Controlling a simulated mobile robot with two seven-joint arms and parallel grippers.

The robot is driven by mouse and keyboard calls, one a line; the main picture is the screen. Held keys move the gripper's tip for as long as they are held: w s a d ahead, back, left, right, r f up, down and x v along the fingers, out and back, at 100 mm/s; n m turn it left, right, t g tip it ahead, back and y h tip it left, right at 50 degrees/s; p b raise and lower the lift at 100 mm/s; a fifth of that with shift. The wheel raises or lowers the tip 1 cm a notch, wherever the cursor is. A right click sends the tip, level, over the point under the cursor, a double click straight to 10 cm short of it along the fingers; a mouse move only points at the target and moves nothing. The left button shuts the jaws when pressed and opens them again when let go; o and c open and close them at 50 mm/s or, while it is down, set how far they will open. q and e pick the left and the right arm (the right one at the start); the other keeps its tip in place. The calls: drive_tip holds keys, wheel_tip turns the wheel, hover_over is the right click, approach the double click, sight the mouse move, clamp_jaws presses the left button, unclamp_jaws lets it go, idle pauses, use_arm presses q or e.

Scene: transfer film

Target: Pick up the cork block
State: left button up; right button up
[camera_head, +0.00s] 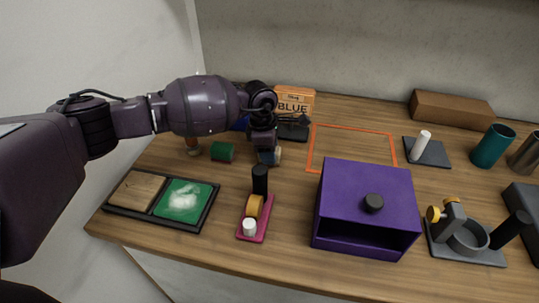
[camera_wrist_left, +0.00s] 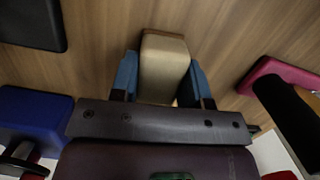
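The cork block (camera_wrist_left: 165,68) is a pale beige block between the two blue fingers of my left gripper (camera_wrist_left: 164,78) in the left wrist view. The fingers lie close along both of its sides and look shut on it. In the head view, my left gripper (camera_head: 269,157) points down at the table behind the pink tray, and hides most of the block. The block looks to be at or just above the tabletop; I cannot tell which. My right gripper is not in view.
A green cylinder (camera_head: 222,152) lies left of the gripper. A pink tray (camera_head: 266,222) holding a black-topped item stands in front. An orange box (camera_head: 294,101) is behind, and a purple box (camera_head: 349,190) is to the right. The orange-outlined area (camera_head: 313,146) is empty.

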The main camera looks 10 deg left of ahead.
use_arm(q)
drive_tip(key=c, duration=0.3)
wheel_tip(320, 180, up, 20)
idle(0.5)
drive_tip(key=shift+o, duration=1.2)
drive_tip(key=shift+c, duration=0.7)
